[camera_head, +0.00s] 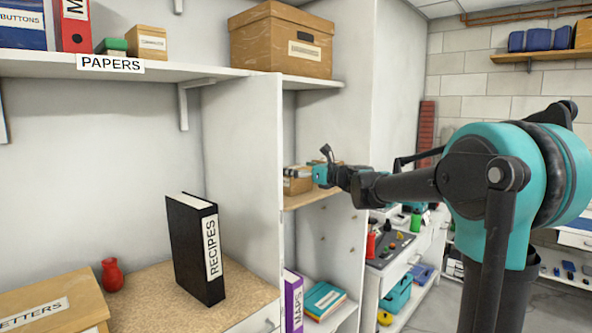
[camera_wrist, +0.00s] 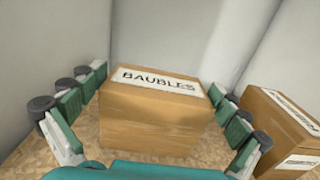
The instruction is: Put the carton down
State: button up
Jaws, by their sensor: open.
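The carton (camera_wrist: 150,118) is a brown box with a white BAUBLES label on top. In the wrist view it stands upright on a speckled tan shelf surface (camera_wrist: 88,140). My gripper (camera_wrist: 158,80) is open around it, with one set of green-padded fingers on each side. The left fingers look apart from it; the right fingers are close to its side, and I cannot tell whether they touch. In the head view my gripper (camera_head: 322,168) is inside the shelf bay behind the white divider, where a brown carton (camera_head: 297,185) partly shows.
A second labelled brown box (camera_wrist: 285,125) stands close to the right fingers. White walls enclose the bay. In the head view the white divider (camera_head: 245,130) stands left of my gripper, and a large lidded box (camera_head: 282,42) sits on the shelf above.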

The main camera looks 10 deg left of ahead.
jog(key=v, duration=1.1)
jog(key=shift+s+d, duration=0.3)
jog(key=s+d+f+n+g+h, duration=0.2)
jog(key=s+f+n, duration=0.3)
jog(key=f, duration=0.5)
jog(key=s+d+f+n+g+h, duration=0.1)
jog(key=s+d+f+n+h, duration=0.15)
jog(key=s+f+n, duration=0.5)
jog(key=s+d+f+n+g+h, duration=0.1)
jog(key=s+f+n+g+h, duration=0.2)
jog(key=f, duration=0.8)
jog(key=s+d+f+n+h, duration=0.6)
jog(key=s+d+f+n, duration=0.4)
jog(key=s+d+f, duration=0.3)
jog(key=shift+s+d+f+g+h, duration=0.4)
jog(key=shift+s+f, duration=0.3)
jog(key=shift+s, duration=0.15)
